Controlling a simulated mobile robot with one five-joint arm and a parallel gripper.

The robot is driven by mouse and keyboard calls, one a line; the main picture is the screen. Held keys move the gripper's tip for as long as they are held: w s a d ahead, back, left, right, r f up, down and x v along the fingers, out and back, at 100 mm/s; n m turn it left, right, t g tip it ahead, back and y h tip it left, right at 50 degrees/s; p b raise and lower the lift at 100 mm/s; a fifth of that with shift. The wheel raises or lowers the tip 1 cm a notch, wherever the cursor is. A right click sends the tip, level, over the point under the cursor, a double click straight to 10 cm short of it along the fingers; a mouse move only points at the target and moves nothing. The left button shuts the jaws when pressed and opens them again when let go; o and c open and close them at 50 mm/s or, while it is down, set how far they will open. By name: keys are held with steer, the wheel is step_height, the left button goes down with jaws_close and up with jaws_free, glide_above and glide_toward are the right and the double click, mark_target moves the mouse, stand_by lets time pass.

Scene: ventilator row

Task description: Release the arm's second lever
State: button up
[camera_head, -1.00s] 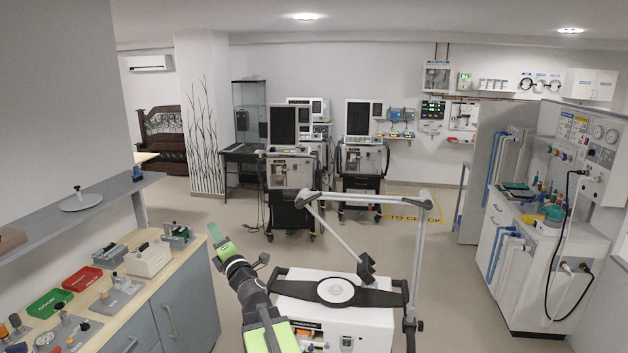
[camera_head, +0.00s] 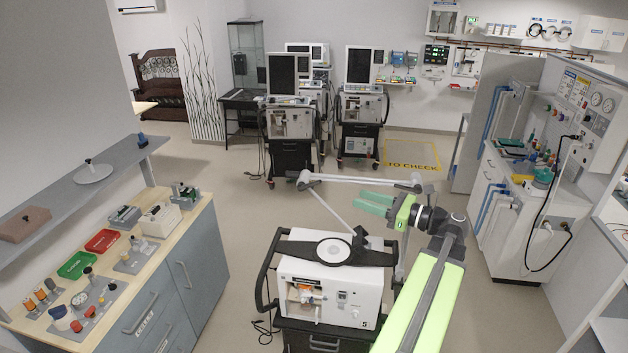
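A grey jointed support arm (camera_head: 355,180) stands over the white ventilator (camera_head: 330,285) in front of me. It has one joint (camera_head: 304,180) at its left end and another (camera_head: 415,183) at its right end. A thin link runs down from the left joint to a dark end piece (camera_head: 358,241) above the ventilator top. Which part is the second lever is too small to tell. My gripper (camera_head: 362,203), with green fingers, is just below the upper bar, left of and below the right joint. Its fingers look apart with nothing between them. My forearm hides part of the support arm's upright.
A counter (camera_head: 150,270) with small parts and trays runs along the left. More ventilators (camera_head: 290,120) stand at the back. A white workstation (camera_head: 540,235) with hoses stands at the right.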

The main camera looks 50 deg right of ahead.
mark_target(313, 184)
steer(key=x, duration=1.6)
steer(key=shift+w+a, duration=0.2)
steer(key=shift+w, duration=0.15)
jaws_close()
stand_by(0.4)
